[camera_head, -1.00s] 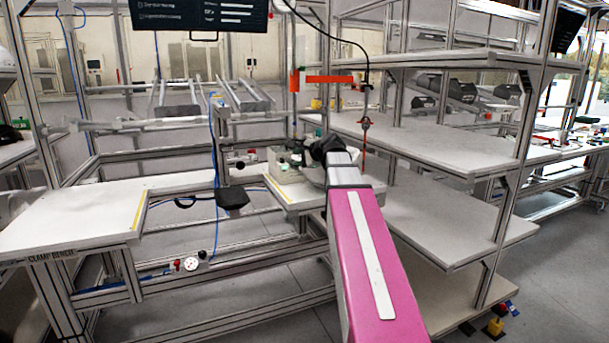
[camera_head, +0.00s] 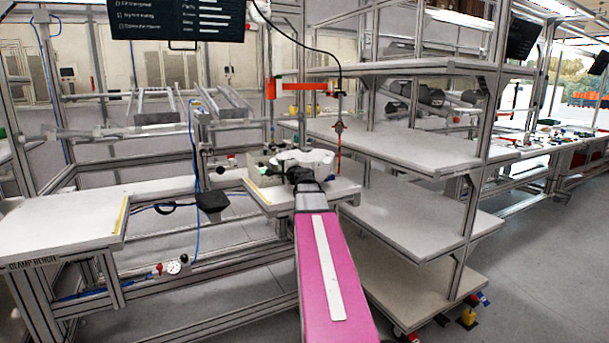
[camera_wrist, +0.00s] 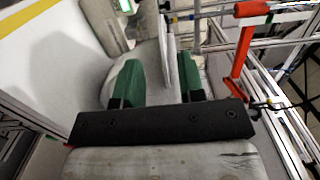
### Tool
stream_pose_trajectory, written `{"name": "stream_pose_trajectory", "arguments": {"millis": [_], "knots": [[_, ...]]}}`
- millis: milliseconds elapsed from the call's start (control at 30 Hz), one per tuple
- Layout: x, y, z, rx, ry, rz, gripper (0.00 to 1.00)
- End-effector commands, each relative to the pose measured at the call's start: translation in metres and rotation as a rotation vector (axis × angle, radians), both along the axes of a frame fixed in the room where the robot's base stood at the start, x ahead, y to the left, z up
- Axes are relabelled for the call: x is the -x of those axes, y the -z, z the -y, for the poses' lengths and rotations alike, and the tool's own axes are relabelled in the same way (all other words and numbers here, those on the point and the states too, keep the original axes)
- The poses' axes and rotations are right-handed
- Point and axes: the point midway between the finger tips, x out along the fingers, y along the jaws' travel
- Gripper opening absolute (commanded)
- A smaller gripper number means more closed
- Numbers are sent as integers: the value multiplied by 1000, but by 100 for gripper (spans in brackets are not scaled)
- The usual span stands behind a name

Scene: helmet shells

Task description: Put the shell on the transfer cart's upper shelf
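The white shell (camera_head: 312,157) sits at the end of my arm, over the right end of the bench; part of it is hidden by my wrist. In the wrist view a pale grey curved surface, seemingly the shell (camera_wrist: 200,62), lies around the fingers. My gripper (camera_wrist: 160,82) has two green fingers, apart. A thin pale upright edge stands between them, close to the right finger, with a gap to the left one; I cannot tell whether either touches. The shelved unit on casters at right, seemingly the transfer cart (camera_head: 462,262), has its top shelf (camera_head: 425,67) bare.
The clamp bench (camera_head: 60,228) with a yellow line spans the left. An orange bracket (camera_head: 300,86) and a hanging cable stand behind the shell; an orange part also shows in the wrist view (camera_wrist: 243,50). The cart's lower shelves (camera_head: 400,146) look empty.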

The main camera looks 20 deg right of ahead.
Motion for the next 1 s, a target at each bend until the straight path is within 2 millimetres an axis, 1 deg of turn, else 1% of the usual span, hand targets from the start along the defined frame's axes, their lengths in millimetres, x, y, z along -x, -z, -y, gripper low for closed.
{"name": "stream_pose_trajectory", "arguments": {"millis": [33,167,267,400,500,733,767,800,867,1000], "knots": [[-4,0,0,0,0,0,36],[-11,-1,-2,0,0,0,36],[-23,-2,-5,1,-1,0,36],[-44,-3,-9,1,-2,-1,36],[-54,-3,-10,1,-1,-1,36],[-54,-3,-11,0,0,-1,36],[-54,-3,-11,0,0,-1,33],[-54,-3,-11,0,0,-1,20],[-54,-3,-11,0,0,-1,0],[-54,-3,-11,0,0,-1,0]]}}
